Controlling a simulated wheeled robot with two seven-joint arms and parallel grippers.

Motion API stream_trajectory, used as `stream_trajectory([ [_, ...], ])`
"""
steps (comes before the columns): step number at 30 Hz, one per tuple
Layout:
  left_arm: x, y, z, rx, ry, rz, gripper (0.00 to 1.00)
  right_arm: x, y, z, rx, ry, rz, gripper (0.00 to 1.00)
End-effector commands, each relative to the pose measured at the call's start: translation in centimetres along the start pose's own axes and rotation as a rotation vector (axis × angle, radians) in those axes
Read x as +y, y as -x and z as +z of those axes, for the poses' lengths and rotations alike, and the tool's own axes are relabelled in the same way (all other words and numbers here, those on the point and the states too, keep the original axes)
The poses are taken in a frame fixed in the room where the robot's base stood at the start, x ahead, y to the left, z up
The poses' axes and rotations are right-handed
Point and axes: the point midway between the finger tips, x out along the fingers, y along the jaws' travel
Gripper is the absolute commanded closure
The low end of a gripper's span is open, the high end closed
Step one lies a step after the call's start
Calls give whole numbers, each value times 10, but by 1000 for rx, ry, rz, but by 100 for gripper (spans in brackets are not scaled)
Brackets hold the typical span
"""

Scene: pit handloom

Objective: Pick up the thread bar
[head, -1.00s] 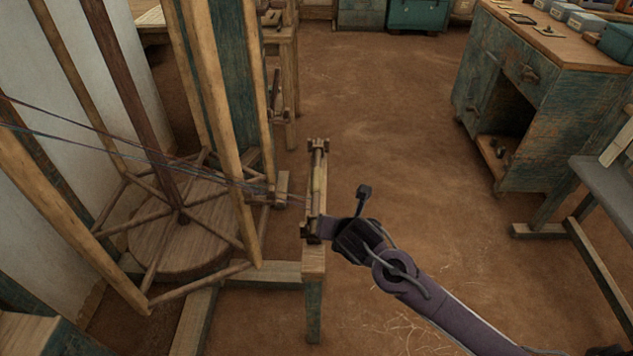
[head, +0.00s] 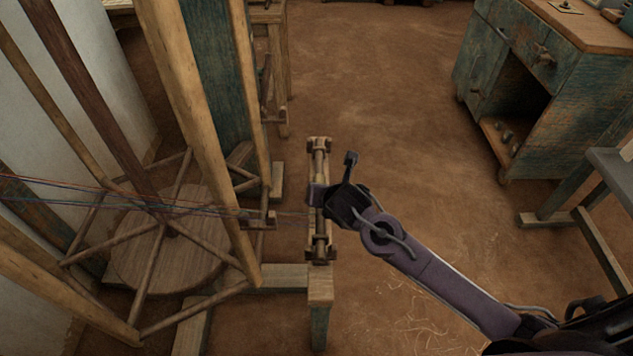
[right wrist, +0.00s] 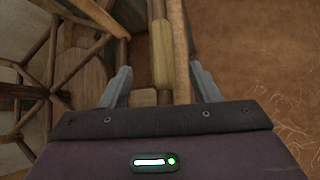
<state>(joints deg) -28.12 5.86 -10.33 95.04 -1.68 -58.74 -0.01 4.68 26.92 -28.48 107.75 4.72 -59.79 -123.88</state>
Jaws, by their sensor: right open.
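The thread bar (head: 320,225) is a slim wooden rod lying lengthwise in a narrow wooden stand, held between brown end blocks. My right gripper (head: 319,196) is over its middle and hides that part in the head view. In the right wrist view, the thread bar (right wrist: 161,55) has a thicker pale section and runs between the two spread grey fingers of my right gripper (right wrist: 162,85). The fingers are open, with a gap on either side; I cannot tell how far above the bar they are. My left gripper is not in view.
A tall wooden reel frame (head: 165,235) stands left of the bar, with coloured threads (head: 120,200) running from the left toward the stand. A worn teal cabinet (head: 545,95) is at the upper right. The earth floor (head: 400,110) between is clear.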

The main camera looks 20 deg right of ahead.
Motion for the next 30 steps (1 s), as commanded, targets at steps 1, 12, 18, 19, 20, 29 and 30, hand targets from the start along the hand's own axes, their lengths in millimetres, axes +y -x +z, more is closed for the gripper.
stream_trajectory([
  [1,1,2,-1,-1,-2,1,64,0,-7,-1,1,-3,0,44],
  [12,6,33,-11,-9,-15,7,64,-3,-57,-3,1,-3,1,44],
  [18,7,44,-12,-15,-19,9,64,-3,-69,-2,-1,0,1,44],
  [19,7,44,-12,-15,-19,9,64,-3,-69,-2,-1,0,1,44],
  [20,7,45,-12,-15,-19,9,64,-3,-69,-2,-1,0,1,44],
  [29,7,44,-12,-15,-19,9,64,-3,-68,-2,-1,1,1,69],
  [30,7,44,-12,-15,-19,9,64,-3,-68,-2,-1,1,1,74],
])
